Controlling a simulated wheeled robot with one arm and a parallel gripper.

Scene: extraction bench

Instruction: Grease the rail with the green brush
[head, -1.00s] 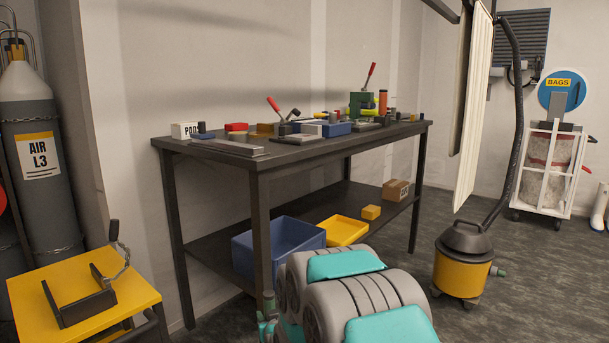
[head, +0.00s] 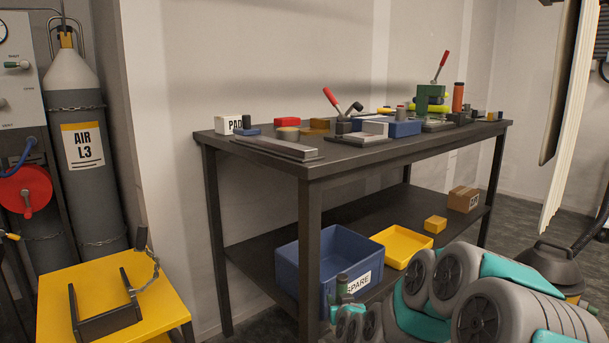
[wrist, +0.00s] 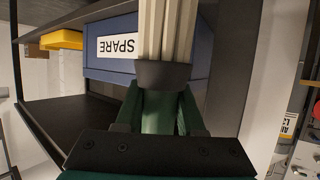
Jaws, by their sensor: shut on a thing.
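A brush with pale bristles (wrist: 168,28), a dark collar (wrist: 163,75) and a green handle is held in my gripper (wrist: 163,112), seen in the wrist view. The jaws are shut on the handle, and the bristles point away from my wrist toward the blue bin. A long flat grey metal rail (head: 275,148) lies along the near left part of the dark bench (head: 330,168) in the head view. My gripper is low in front of the bench, below its top and apart from the rail. In the head view it is small and its jaws are unclear.
A blue bin marked SPARE (head: 300,262), a yellow tray (head: 403,240) and a cardboard box (head: 463,198) are on the lower shelf. A yellow stand (head: 165,305) and gas cylinder (head: 75,160) are left.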

